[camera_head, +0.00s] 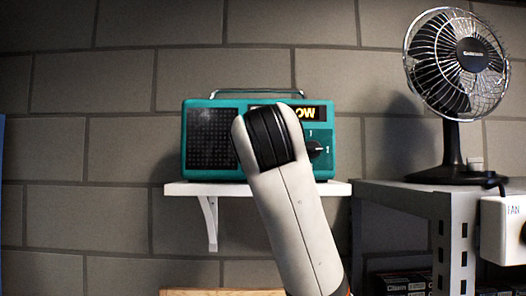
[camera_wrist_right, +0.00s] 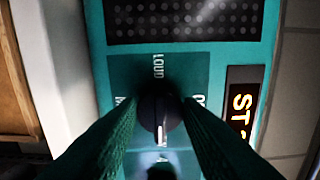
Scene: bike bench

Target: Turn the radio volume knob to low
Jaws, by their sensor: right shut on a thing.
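The teal radio (camera_head: 222,168) stands on a white wall shelf (camera_head: 245,188). My right arm covers its middle in the head view, hiding the gripper and the volume knob. In the right wrist view, my right gripper (camera_wrist_right: 160,115) is shut on the dark volume knob (camera_wrist_right: 158,110), one finger on each side. The knob's white pointer mark points down in that picture, away from the "LOUD" label at the top. The labels at the other sides are partly covered and hard to read. My left gripper is out of view.
A second knob (camera_head: 314,149) marked 1 and 2 is right of my arm. The display (camera_head: 308,113) shows yellow letters ending in "LOW". A black fan (camera_head: 455,75) stands on a grey rack (camera_head: 405,196) at right, beside a white box labelled "FAN" (camera_head: 505,230).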

